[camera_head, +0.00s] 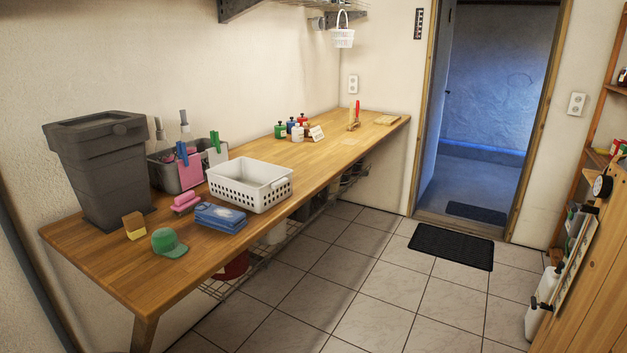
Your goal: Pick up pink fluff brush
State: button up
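A small pink object (186,201), which looks like the pink fluff brush, lies on the wooden workbench (310,180) toward its near left end. It sits in front of a grey bin with a pink cloth (190,172) hanging over its front, and left of a white perforated basket (252,200). A folded blue cloth pack (220,217) lies close in front of it. The brush's bristles are too small to make out. My gripper is not in view.
A dark grey lidded bin (98,180), a yellow-brown sponge (134,226) and a green cap-like object (167,242) stand nearby. Several small bottles (298,130) stand farther back. The tiled floor (340,270) before the bench is clear; a wooden unit (590,290) is at right.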

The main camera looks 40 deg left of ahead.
aim_at(184, 201)
jog(key=i, duration=1.65)
jog(key=u, duration=2.8)
